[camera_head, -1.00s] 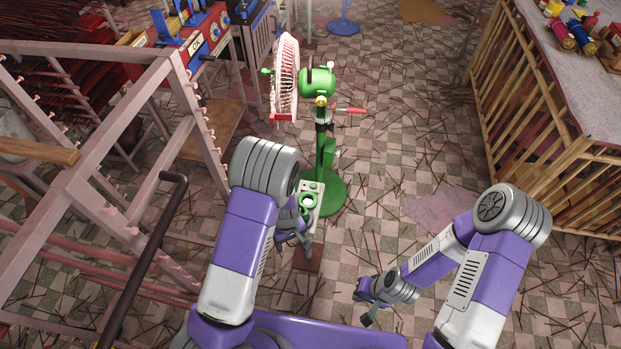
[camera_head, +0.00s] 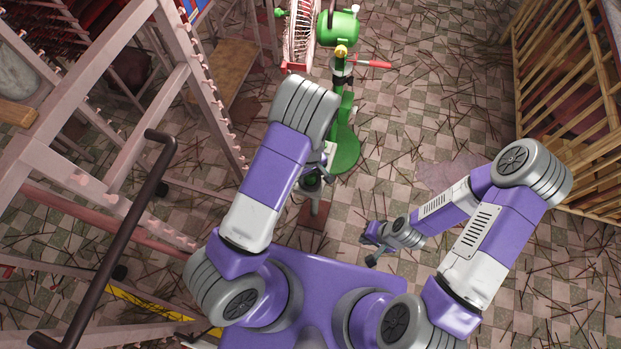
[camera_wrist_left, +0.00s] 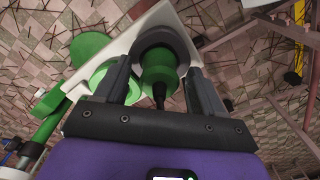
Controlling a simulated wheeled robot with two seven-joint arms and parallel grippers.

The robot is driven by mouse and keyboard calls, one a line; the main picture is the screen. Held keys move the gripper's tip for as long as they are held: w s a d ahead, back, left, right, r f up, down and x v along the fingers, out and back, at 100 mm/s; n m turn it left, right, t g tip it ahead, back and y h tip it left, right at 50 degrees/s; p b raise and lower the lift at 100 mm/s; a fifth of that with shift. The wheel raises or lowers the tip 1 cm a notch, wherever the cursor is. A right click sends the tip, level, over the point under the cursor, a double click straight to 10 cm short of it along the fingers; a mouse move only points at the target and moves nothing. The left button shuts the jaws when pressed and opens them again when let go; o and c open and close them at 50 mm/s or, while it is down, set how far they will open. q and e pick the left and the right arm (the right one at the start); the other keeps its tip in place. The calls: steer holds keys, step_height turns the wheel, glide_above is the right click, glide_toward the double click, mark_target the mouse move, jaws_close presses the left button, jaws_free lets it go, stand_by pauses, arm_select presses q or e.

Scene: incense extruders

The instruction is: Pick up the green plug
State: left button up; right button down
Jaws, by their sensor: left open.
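In the left wrist view a green plug (camera_wrist_left: 158,75) with a dark stem sits in a dark round collar (camera_wrist_left: 165,40) on a white plate (camera_wrist_left: 195,22). A green ring (camera_wrist_left: 85,88) lies beside it on the plate, partly hidden by a finger. My left gripper (camera_wrist_left: 155,90) is open, with one finger on each side of the plug; I cannot tell whether they touch it. In the head view my left gripper (camera_head: 314,180) is small and partly hidden by its arm, and the plug cannot be made out. My right gripper (camera_head: 370,250) looks open and empty over the floor.
A pink rack (camera_head: 75,170) with a dark handrail (camera_head: 120,235) stands at the left. Incense sticks litter the checkered floor.

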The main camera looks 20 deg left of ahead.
arm_select(q)
steer(key=shift+c, duration=0.5)
steer(key=c, duration=1)
